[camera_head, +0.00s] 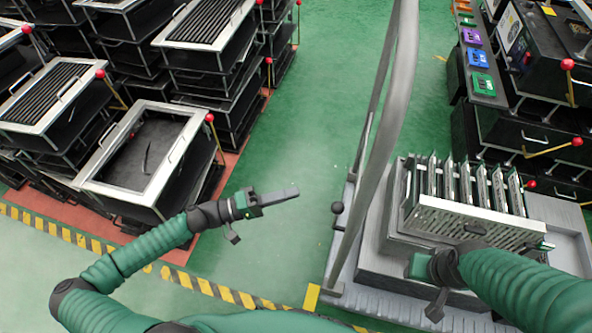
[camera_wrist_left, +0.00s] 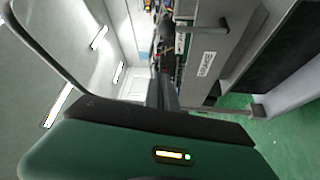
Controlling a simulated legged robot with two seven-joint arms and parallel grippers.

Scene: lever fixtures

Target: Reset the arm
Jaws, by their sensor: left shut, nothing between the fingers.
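My left gripper (camera_head: 280,196) reaches in from the left over the green floor. Its fingers are together with nothing between them, and they point right. A dark ball knob (camera_head: 337,208) stands right of the fingertips, apart from them, beside a tall curved grey rail (camera_head: 395,110). My right gripper (camera_head: 418,266) is by the front left of a metal rack (camera_head: 470,222) with upright plates; its fingers are not clear. The left wrist view shows a dark finger part and green housing close up, and a grey frame with a label (camera_wrist_left: 207,63).
Black bins with light frames (camera_head: 140,160) and red-ball levers (camera_head: 209,117) stand at left. Dark machines (camera_head: 540,70) with coloured modules (camera_head: 476,58) stand at right. A grey platform (camera_head: 345,275) carries the rack. A yellow-black floor stripe (camera_head: 225,295) runs in front; the middle floor is clear.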

